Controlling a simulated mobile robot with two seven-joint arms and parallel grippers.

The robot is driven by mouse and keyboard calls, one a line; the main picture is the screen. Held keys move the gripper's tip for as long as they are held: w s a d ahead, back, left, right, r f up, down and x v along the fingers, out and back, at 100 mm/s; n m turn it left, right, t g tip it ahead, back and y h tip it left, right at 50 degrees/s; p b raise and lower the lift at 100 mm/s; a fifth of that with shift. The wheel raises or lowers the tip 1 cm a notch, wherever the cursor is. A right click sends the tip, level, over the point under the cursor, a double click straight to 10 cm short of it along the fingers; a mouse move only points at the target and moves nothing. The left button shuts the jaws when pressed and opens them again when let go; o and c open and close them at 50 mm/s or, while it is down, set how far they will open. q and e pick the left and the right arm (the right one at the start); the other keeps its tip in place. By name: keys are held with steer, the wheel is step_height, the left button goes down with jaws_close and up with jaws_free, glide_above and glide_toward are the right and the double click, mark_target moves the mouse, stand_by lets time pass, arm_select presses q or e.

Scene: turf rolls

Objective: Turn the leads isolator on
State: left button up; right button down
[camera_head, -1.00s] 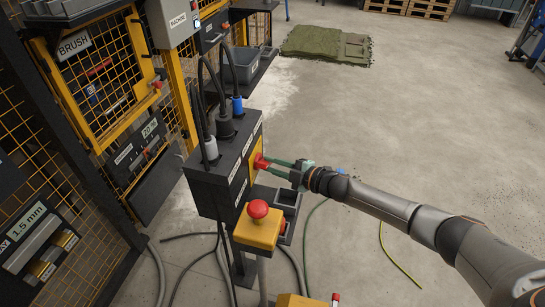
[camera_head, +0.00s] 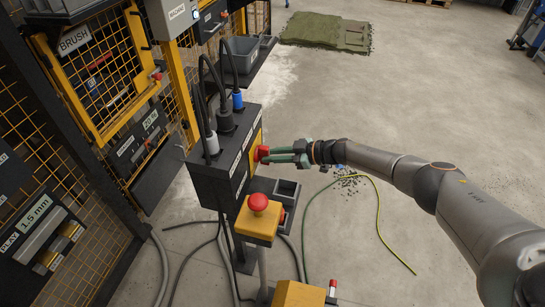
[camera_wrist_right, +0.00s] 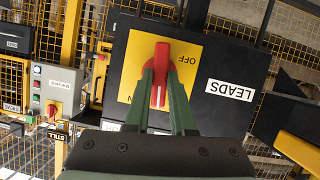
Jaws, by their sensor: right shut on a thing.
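The leads isolator is a red rotary handle (camera_wrist_right: 161,75) on a yellow plate (camera_wrist_right: 198,78) marked OFF, beside a LEADS label (camera_wrist_right: 229,89) that appears upside down in the right wrist view. The plate is on the side of a dark box (camera_head: 215,176) with several plugged leads on top. My right gripper (camera_wrist_right: 162,92) is shut on the red handle, one green finger on each side. In the head view the right gripper (camera_head: 270,154) reaches the handle from the right. The other plate marking is mostly hidden by the fingers. My left gripper is not in view.
A yellow box with a red mushroom button (camera_head: 258,203) stands just in front of the dark box, with a small dark tray (camera_head: 283,190) beside it. A mesh fence (camera_head: 100,80) runs along the left. Cables lie on the floor, which is open to the right.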

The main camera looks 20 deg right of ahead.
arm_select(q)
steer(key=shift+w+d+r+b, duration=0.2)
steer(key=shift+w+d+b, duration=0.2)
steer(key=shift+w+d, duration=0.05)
arm_select(e)
steer(key=shift+w+m+g, duration=0.1)
steer(key=shift+m+g, duration=0.3)
steer(key=shift+m, duration=0.2)
steer(key=c, duration=0.8)
jaws_free()
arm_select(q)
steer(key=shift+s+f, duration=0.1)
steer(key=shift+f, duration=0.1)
arm_select(e)
steer(key=shift+o, duration=0.2)
steer(key=shift+d, duration=0.1)
